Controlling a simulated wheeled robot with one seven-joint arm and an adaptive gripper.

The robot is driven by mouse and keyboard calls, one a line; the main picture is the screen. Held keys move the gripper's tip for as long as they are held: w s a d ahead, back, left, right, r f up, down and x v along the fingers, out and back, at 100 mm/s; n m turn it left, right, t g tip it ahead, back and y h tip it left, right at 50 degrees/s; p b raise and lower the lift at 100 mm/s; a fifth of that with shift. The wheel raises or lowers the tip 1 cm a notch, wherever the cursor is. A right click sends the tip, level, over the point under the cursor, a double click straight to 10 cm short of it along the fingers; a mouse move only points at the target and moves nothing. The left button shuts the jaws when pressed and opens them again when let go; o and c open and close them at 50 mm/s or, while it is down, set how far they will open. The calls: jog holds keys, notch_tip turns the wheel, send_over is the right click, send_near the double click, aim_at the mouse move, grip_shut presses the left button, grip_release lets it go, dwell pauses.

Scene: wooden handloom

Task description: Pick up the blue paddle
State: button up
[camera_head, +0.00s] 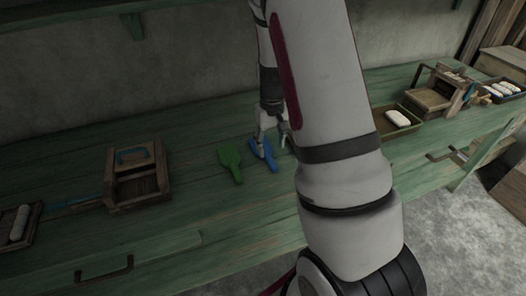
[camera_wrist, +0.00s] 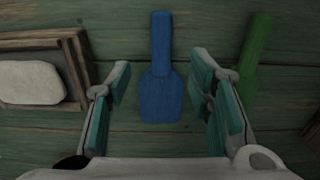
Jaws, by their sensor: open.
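The blue paddle (camera_head: 263,156) lies flat on the green wooden bench, under my gripper (camera_head: 268,143) in the head view. In the wrist view the blue paddle (camera_wrist: 161,92) points away from me, with its wide end between the two fingers and its narrower end beyond them. My gripper (camera_wrist: 161,88) is open, with a teal-padded finger on each side of the paddle and a visible gap to it on both sides. My arm covers part of the bench right of the paddle in the head view.
A green paddle (camera_head: 230,164) lies just left of the blue one; it also shows at right in the wrist view (camera_wrist: 256,55). A wooden box with a blue handle (camera_head: 137,175) stands further left. A tray (camera_head: 400,131) holding a white block (camera_head: 397,118) is to the right.

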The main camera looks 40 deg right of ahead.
aim_at(270, 158)
jog(key=shift+f, duration=2.8)
jog(key=shift+w, duration=0.1)
grip_shut()
